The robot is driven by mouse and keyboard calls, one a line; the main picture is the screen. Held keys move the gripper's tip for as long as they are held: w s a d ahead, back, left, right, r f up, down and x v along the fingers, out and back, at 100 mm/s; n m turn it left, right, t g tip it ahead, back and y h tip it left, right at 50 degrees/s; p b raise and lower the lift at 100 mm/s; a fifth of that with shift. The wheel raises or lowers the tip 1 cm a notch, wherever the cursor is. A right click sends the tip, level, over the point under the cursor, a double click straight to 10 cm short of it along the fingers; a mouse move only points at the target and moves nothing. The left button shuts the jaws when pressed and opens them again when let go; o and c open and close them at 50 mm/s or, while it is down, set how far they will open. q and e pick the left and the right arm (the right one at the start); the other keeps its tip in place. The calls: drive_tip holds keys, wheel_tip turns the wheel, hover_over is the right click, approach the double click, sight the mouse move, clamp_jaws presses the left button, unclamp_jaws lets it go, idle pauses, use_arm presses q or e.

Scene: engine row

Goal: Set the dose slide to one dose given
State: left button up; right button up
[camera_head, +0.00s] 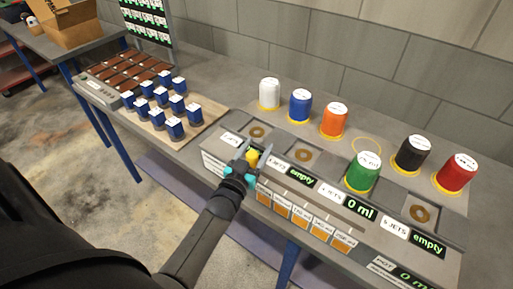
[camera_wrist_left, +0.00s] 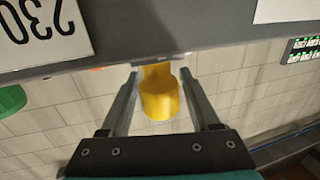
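The yellow knob (camera_head: 252,157), which looks like the dose slide's handle, is at the left end of the grey device's front, beside the first "empty" display (camera_head: 301,173). In the left wrist view the yellow knob (camera_wrist_left: 158,97) sits between the two fingers of my left gripper (camera_wrist_left: 160,95), with a gap on each side. My left gripper (camera_head: 250,160) is open around it in the head view. The fingers hide part of the slide and its track. My right gripper is not in view.
White (camera_head: 269,93), blue (camera_head: 300,105), orange (camera_head: 334,120), green (camera_head: 363,172), black (camera_head: 411,154) and red (camera_head: 456,174) canisters stand on the device's top and behind it. A "0 ml" display (camera_head: 360,208) is lit. Blue-and-white small bottles (camera_head: 174,128) stand on a board at left.

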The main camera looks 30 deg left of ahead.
use_arm(q)
clamp_jaws()
idle(1.1)
